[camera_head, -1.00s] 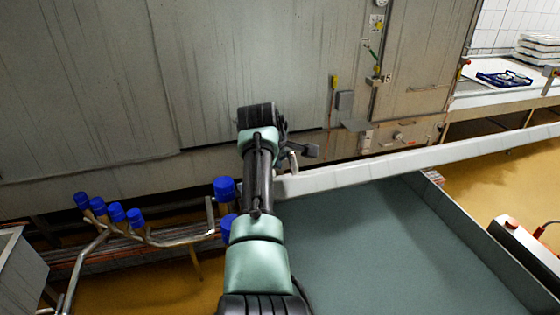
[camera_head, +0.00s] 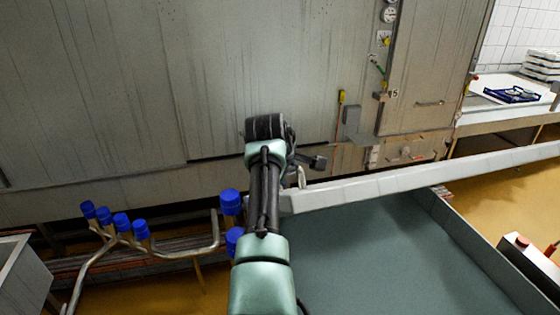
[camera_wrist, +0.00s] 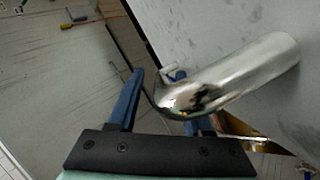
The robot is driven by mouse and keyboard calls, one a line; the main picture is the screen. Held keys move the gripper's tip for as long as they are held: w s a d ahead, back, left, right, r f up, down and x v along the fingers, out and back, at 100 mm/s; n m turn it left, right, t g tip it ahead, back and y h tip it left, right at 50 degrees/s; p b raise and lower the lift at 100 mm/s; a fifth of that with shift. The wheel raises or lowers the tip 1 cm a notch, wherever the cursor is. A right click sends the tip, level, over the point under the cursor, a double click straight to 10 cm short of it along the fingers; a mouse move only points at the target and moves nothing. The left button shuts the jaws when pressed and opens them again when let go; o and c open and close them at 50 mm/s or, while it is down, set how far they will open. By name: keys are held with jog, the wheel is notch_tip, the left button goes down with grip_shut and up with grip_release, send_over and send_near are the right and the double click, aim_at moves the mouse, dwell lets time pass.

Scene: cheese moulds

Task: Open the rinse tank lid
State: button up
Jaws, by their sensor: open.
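A shiny metal bar handle (camera_wrist: 235,75) juts from a flat grey surface (camera_wrist: 225,25) in the wrist view. I take that surface to be part of the rinse tank or its lid. My gripper (camera_wrist: 167,98) is open, with its blue left finger on one side of the bar. The right finger is mostly hidden behind the bar's near end; I cannot tell whether either finger touches it. In the head view a broad grey-green panel (camera_head: 400,240) with a pale raised edge (camera_head: 420,175) lies right of my arm. My gripper (camera_head: 312,162) is small there, beside that edge's left end.
A large grey metal cabinet wall (camera_head: 110,80) stands behind my arm. Pipes with blue caps (camera_head: 122,222) are at left, above the yellow floor (camera_head: 170,290). A red-and-white unit (camera_head: 528,262) stands at lower right. A counter (camera_head: 505,112) with a blue crate is at far right.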

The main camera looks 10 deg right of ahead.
jog(key=b+v, duration=0.4)
jog(key=v, duration=0.8)
jog(key=shift+a, duration=0.1)
jog(key=s+a+r+m+t+b, duration=0.1)
jog(key=a+r+m+t, duration=0.15)
jog(key=r+t, duration=0.3)
jog(key=s+a+r+m+t+b, duration=0.2)
jog(key=r+m+t, duration=0.15)
jog(key=r, duration=0.25)
jog(key=s+a+r+m+t+y, duration=0.1)
jog(key=s+a+r+t, duration=0.1)
jog(key=s, duration=0.5)
jog(key=s+a+r+m+t+y+b, duration=0.1)
jog(key=s+a+r+t, duration=0.1)
jog(key=s+r+t, duration=0.3)
jog(key=s+a+r+m+t+y, duration=0.1)
jog(key=s+r+t, duration=0.3)
jog(key=s, duration=0.6)
jog(key=shift+a+r+m+y, duration=0.4)
jog(key=shift+a+r+m, duration=0.1)
jog(key=shift+a+r, duration=0.4)
